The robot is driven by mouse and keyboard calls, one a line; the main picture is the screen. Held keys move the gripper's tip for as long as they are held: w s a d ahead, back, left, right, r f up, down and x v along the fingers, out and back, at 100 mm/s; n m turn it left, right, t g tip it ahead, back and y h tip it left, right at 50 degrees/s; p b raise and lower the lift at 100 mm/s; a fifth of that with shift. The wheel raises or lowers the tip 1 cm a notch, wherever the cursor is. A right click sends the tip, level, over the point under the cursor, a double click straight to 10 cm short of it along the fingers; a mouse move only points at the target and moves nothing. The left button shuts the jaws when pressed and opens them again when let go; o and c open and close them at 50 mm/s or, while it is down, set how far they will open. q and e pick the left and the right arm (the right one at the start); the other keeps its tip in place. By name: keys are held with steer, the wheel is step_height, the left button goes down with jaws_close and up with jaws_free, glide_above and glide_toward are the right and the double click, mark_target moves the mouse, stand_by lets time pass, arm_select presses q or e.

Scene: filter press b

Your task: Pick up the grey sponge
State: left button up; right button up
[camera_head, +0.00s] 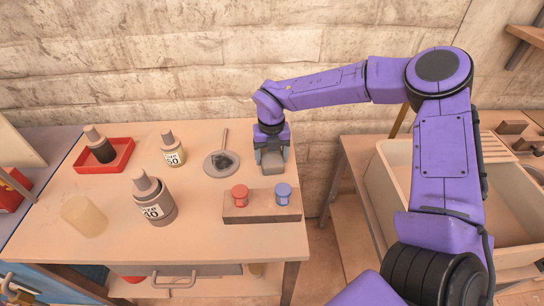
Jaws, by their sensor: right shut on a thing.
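The grey sponge (272,167) is a small grey block near the right end of the wooden table's far side. My right gripper (270,158) comes down over it from above, at the end of my purple arm. It is shut on the sponge, and the fingers partly hide it. The sponge is at or very near the table top; I cannot tell whether it touches. My left gripper is not in view.
A round grey dish (221,163) with a rod lies just left of the sponge. A block with red and blue knobs (262,212) stands in front. Bottles, including a large one (152,202), a red tray (104,166) and a beige cup (84,216) stand left. A sink (407,190) is right.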

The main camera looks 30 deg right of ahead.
mark_target(271, 154)
step_height(271, 154, up, 3)
steer(key=s+a+r+b, duration=0.2)
steer(key=a+r+b, duration=0.2)
steer(key=a+r, duration=0.6)
steer(key=a, duration=0.3)
steer(key=shift+s+a, duration=0.25)
steer(key=shift+a, duration=0.15)
